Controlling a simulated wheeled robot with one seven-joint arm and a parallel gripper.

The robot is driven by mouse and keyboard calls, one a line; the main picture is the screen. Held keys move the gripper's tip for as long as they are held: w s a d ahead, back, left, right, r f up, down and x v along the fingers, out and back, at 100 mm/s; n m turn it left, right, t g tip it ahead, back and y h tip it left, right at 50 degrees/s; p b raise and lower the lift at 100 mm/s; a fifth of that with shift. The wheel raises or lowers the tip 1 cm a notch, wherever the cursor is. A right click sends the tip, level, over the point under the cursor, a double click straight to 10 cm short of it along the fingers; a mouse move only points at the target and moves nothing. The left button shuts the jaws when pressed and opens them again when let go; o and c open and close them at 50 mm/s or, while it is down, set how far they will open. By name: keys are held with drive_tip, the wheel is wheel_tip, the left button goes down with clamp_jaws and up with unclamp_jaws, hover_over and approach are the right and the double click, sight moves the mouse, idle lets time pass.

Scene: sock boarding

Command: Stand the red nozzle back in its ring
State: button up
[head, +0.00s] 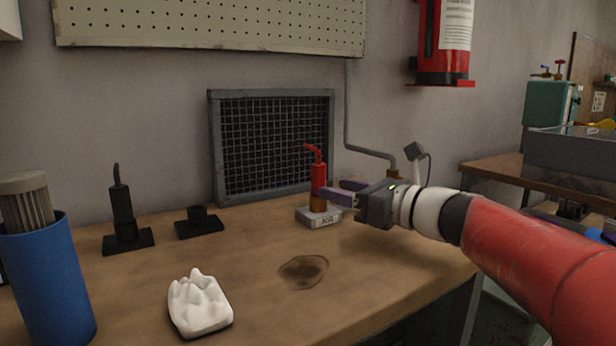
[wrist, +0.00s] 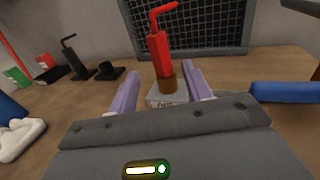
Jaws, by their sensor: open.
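The red nozzle (head: 318,174) has a bent tip and stands upright in a brass ring (head: 318,203) on a small grey block marked AIR (head: 322,219). In the wrist view the red nozzle (wrist: 160,55) rises out of the brass ring (wrist: 167,82), with the block (wrist: 160,101) below. My gripper (head: 335,190) is open, its two purple fingers reaching in from the right at the nozzle's lower part. In the wrist view the fingers lie on either side of the nozzle and ring, with gaps. How deep the nozzle sits is hidden inside the ring.
A black upright tool (head: 122,205) and a low black stand (head: 198,220) are at the back left. A white lumpy object (head: 200,305) and a blue canister (head: 50,285) are nearer. A mesh panel (head: 275,145) leans behind. The bench around the dark stain (head: 303,271) is clear.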

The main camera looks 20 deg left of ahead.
sight(318, 179)
drive_tip(key=x, duration=0.4)
drive_tip(key=r+x, duration=0.1)
drive_tip(key=x, duration=0.1)
drive_tip(key=shift+w, duration=0.15)
drive_tip(key=shift+c, duration=0.3)
clamp_jaws()
